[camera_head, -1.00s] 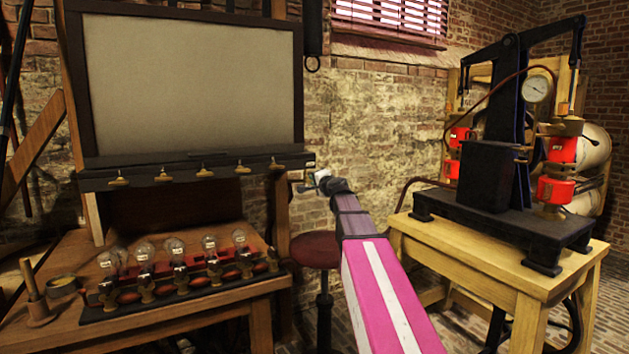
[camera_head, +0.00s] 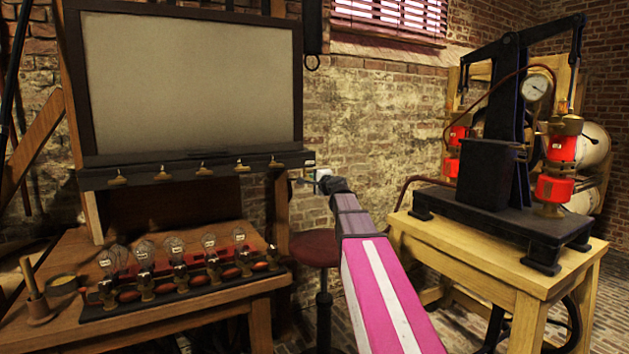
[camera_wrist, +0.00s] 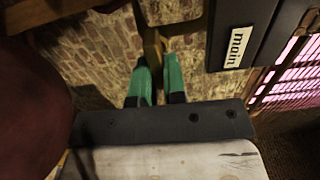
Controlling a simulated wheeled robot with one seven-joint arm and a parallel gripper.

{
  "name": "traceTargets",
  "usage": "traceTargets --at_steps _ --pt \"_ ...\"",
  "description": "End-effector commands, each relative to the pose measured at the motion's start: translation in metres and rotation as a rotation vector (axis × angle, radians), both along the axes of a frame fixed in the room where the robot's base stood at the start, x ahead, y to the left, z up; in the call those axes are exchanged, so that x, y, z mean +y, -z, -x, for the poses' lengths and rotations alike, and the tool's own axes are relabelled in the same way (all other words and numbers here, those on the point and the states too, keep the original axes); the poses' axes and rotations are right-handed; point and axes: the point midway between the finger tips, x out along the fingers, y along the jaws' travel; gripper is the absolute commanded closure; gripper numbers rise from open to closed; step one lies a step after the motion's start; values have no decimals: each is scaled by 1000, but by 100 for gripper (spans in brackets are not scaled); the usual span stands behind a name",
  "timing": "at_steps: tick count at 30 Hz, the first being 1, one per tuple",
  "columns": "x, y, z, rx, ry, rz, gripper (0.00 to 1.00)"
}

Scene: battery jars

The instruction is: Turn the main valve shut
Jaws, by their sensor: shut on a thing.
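The main valve shows in the wrist view as a brass-coloured handle (camera_wrist: 151,44) beside a dark bar with a white "main" label (camera_wrist: 237,47). My gripper (camera_wrist: 157,64) has green fingers, shut on the handle's near end with the handle between them. In the head view my gripper (camera_head: 314,181) is at the right end of the dark bar (camera_head: 130,178), below the pale board. The valve is tiny there and partly hidden by the gripper, so its exact angle is unclear.
Several small brass taps (camera_head: 205,169) line the bar. Below, a wooden bench (camera_head: 200,300) carries a row of glass bulbs (camera_head: 174,246). A round red stool (camera_head: 315,248) stands under my arm. At right, a wooden table (camera_head: 490,282) holds a black press (camera_head: 500,150) with red cylinders.

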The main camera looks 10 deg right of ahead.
Motion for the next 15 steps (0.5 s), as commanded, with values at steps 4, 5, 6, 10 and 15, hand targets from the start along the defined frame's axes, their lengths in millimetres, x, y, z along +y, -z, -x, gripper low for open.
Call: traceTargets --at_steps 4,5,6,10,15 --pt "-1 0 -1 -1 4 -3 66" --pt "-1 0 -1 0 4 -3 63" --pt "-1 0 0 0 3 -2 63" --pt "-1 0 0 -1 2 -1 63" --pt "-1 0 2 0 2 -1 63"
